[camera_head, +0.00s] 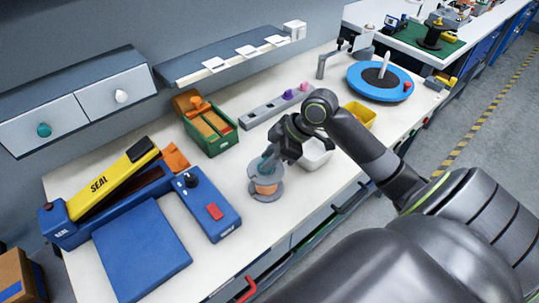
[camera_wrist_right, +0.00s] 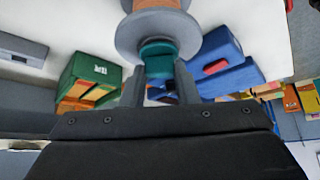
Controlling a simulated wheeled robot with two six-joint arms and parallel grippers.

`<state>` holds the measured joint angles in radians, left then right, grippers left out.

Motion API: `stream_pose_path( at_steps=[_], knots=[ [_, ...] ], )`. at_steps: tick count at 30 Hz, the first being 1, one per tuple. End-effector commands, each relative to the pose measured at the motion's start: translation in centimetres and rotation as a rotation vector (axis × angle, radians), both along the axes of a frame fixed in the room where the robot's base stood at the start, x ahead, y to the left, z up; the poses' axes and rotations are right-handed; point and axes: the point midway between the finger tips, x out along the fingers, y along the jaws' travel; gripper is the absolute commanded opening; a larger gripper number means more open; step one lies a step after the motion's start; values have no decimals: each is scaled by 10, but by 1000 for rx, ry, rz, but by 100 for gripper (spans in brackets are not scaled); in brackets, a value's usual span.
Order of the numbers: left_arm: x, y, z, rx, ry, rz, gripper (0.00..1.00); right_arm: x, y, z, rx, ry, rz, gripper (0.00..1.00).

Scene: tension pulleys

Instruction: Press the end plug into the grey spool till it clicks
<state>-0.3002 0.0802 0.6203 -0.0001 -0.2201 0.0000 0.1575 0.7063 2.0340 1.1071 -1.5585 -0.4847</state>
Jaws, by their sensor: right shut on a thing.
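The grey spool (camera_head: 258,174), wound with copper-coloured thread, stands upright on the white bench top. In the right wrist view its grey flange (camera_wrist_right: 126,36) and copper winding (camera_wrist_right: 157,4) show at the top. My right gripper (camera_head: 269,161) is at the spool's upper flange. Its fingers (camera_wrist_right: 159,84) are shut on the teal end plug (camera_wrist_right: 157,50), which also shows in the head view (camera_head: 265,164). The plug is right against the flange's middle; I cannot tell how deep it sits. My left gripper is not in view.
A blue control box (camera_head: 208,208) and the seal machine (camera_head: 110,185) stand left of the spool. A green bin (camera_head: 212,140) is behind it. A white bin (camera_head: 318,156) and yellow bin (camera_head: 361,113) are to its right. A grey rail (camera_head: 262,113) lies farther back.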

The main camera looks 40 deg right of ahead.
Motion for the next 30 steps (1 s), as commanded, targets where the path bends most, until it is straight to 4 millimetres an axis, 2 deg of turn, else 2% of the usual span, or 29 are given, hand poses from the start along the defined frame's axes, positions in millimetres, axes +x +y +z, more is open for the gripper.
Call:
stream_pose_path(
  at_steps=[5, 27, 28, 30],
  knots=[
    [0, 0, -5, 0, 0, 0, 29, 0, 0, -8, 0, 0, -1, 7],
    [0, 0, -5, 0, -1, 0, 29, 0, 0, -9, 1, 3, -1, 7],
    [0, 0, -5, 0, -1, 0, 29, -1, 0, -9, 1, 3, -1, 31],
    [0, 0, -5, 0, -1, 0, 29, 0, 0, -9, 1, 3, -1, 41]
  ],
)
